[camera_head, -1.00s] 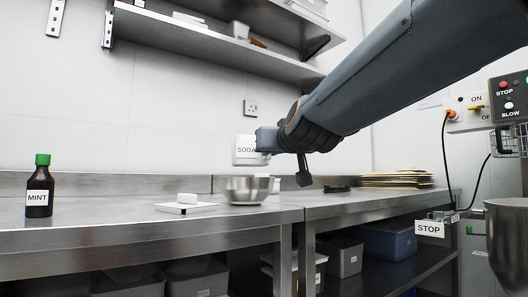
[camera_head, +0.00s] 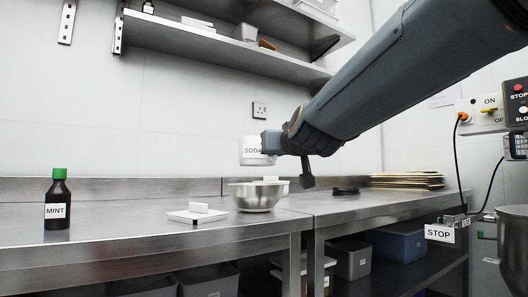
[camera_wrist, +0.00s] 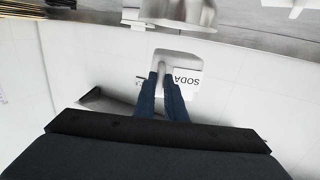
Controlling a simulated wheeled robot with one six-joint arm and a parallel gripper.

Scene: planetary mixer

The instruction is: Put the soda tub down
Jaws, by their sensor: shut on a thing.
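The soda tub (camera_head: 249,150) is white with a "SODA" label and is held in the air above and behind the steel bowl. My gripper (camera_head: 271,143) is shut on it from the right in the head view. In the wrist view the tub (camera_wrist: 190,62) lies beyond the two fingers (camera_wrist: 162,82), which close on a pale part of it. The label shows upside down there. The tub is clear of the bench (camera_head: 130,222). Part of it is hidden behind the gripper.
The steel bowl (camera_head: 255,197) stands on the bench below the tub. A white tray with a white block (camera_head: 198,208) and the mint bottle (camera_head: 57,205) stand to the left. Flat stacked boards (camera_head: 405,181) lie at the right. Bare bench lies between bottle and tray.

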